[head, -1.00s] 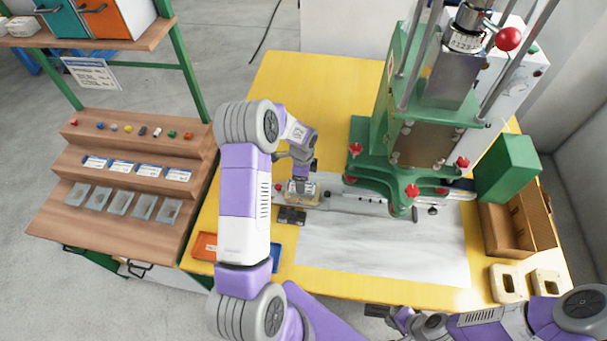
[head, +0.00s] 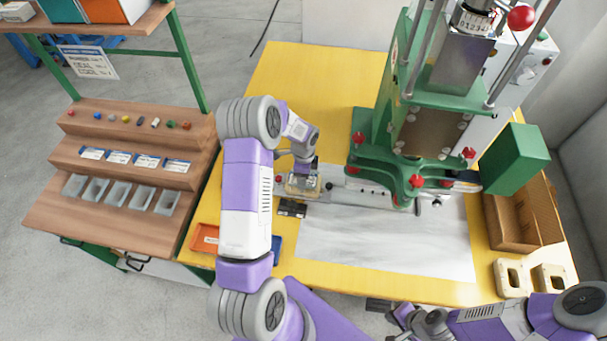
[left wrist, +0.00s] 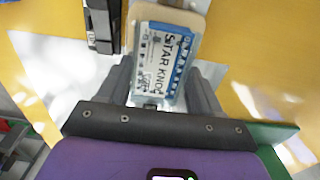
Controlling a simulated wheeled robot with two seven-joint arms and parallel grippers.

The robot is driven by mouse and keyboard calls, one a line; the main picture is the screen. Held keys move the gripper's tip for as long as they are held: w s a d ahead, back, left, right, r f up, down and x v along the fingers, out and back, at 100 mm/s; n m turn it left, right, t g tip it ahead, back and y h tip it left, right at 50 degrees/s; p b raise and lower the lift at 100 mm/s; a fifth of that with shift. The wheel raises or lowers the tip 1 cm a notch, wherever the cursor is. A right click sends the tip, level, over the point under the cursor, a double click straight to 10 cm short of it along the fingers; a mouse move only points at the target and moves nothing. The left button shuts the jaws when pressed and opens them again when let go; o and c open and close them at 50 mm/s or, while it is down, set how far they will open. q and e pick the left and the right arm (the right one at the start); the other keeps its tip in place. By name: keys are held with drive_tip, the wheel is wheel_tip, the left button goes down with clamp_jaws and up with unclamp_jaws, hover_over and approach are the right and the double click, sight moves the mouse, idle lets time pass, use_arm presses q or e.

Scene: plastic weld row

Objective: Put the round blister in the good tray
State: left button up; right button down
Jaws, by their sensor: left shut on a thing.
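A blister pack with a white and blue "STAR KNOB" card (left wrist: 165,55) lies between the fingers of my left gripper (left wrist: 160,85) in the left wrist view. The gripper is shut on it. The pack is over a tan nest (left wrist: 190,18), which also shows under the gripper in the head view (head: 303,190). I cannot tell whether they touch. An orange tray (head: 206,238) and a blue tray (head: 275,252) flank my left arm, which partly hides them. Which is the good tray I cannot tell. My right gripper (head: 420,322) is low at the front edge, its fingers unclear.
A green press (head: 420,130) stands right of my left gripper. A dark block (head: 292,208) sits just before the nest. A cardboard box (head: 520,220) and tan nests (head: 512,278) are at right. A wooden rack (head: 110,200) with clear blisters stands left.

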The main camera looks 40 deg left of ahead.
use_arm(q)
drive_tip(key=shift+r, duration=0.15)
drive_tip(key=shift+r+p, duration=1.5)
drive_tip(key=shift+r, duration=0.6)
drive_tip(key=shift+r, duration=0.1)
wheel_tip(320, 180, up, 5)
drive_tip(key=p, duration=0.3)
